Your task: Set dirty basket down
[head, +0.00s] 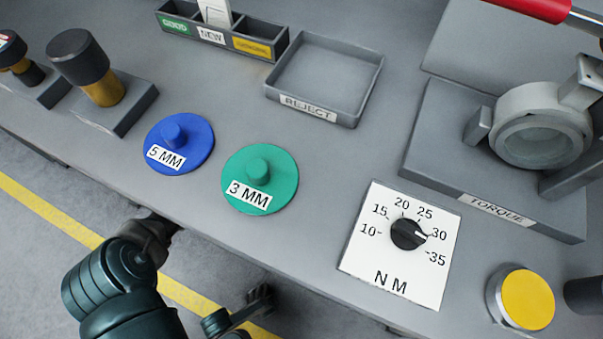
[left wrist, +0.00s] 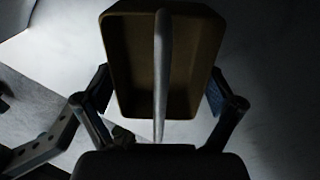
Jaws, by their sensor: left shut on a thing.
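In the left wrist view a tan, open box-shaped basket (left wrist: 130,62) lies between the fingers of my left gripper (left wrist: 160,95). A pale bar (left wrist: 160,75), seemingly its handle, runs down its middle towards the palm. The fingers are on either side of the basket, and the view is dark, so the exact contact is hard to see. In the head view my left arm is at the lower left, in front of the bench edge; the basket does not show there. My right gripper is not in view.
The grey bench holds a blue 5 MM disc (head: 181,136), a green 3 MM disc (head: 277,169), a REJECT tray (head: 372,82), a labelled three-bin holder (head: 222,52), a torque dial (head: 408,234), a yellow button (head: 527,299) and a TORQUE fixture (head: 455,150). Bare bench lies between them.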

